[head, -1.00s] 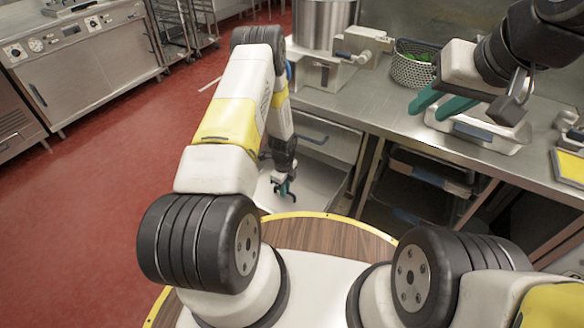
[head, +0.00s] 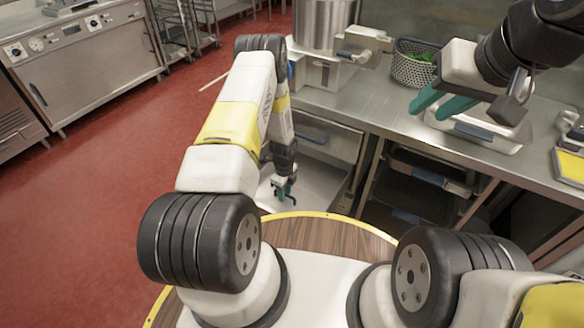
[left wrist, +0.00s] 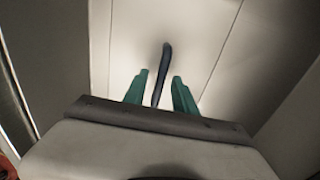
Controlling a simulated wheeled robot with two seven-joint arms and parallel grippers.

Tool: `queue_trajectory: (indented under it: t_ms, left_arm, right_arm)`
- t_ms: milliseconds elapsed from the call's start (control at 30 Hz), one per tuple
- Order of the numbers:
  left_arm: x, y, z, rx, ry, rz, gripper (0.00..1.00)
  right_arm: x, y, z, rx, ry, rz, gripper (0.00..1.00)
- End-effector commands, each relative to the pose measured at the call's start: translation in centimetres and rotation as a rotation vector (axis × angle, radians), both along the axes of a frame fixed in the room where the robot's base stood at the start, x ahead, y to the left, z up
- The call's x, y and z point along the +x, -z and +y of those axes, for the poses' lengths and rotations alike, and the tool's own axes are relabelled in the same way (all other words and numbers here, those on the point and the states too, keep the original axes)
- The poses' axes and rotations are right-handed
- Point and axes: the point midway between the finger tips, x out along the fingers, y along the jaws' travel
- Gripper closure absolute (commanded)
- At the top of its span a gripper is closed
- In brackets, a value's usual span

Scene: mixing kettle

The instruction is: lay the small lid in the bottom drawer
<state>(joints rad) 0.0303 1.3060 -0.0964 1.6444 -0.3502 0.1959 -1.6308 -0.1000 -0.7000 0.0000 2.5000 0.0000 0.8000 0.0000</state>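My left gripper (head: 284,191) reaches down into the open bottom drawer (head: 325,178) below the counter. In the left wrist view its two green fingers (left wrist: 159,92) stand apart on either side of a dark blue handle (left wrist: 164,70), with a narrow gap showing on both sides. The handle stands up from a pale flat plate, seemingly the small lid (left wrist: 190,40), lying on the drawer floor. The lid's near part is hidden by my gripper. My right gripper (head: 442,103) is open and empty above a steel pan on the counter.
A drawer front with a blue handle (head: 313,133) is above the open drawer. A steel pan (head: 478,135), a basket with greens (head: 413,68) and a kettle (head: 322,25) stand on the counter (head: 375,100). The red floor (head: 90,190) at left is clear.

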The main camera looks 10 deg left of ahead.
Motion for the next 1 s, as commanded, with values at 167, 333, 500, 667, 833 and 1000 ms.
queue_trajectory:
  t_ms: [167, 333, 500, 667, 833, 1000]
  left_arm:
    - [0.1, -2.7, 0.0, 0.000, 0.000, -0.003, 0.67]
    - [0.1, -6.5, 0.0, 0.000, -0.001, -0.003, 0.67]
    - [0.1, -9.7, 0.0, 0.000, -0.001, -0.004, 0.67]
    - [0.0, -11.4, 0.0, 0.000, -0.001, -0.001, 0.67]
    - [0.7, -14.6, 0.2, 0.000, -0.061, -0.022, 0.67]
    - [1.6, -23.8, 0.5, -0.014, -0.293, -0.095, 0.67]
  right_arm:
    - [0.0, 0.0, 0.0, 0.000, 0.000, 0.000, 0.66]
    - [0.0, 0.0, 0.0, 0.000, 0.000, 0.000, 0.66]
    - [0.0, 0.0, 0.0, 0.000, 0.000, 0.000, 0.66]
    - [0.0, 0.0, 0.0, 0.000, 0.000, 0.000, 0.66]
    - [0.0, 0.0, 0.0, 0.000, 0.000, 0.000, 0.66]
    - [0.0, 0.0, 0.0, 0.000, 0.000, 0.000, 0.66]
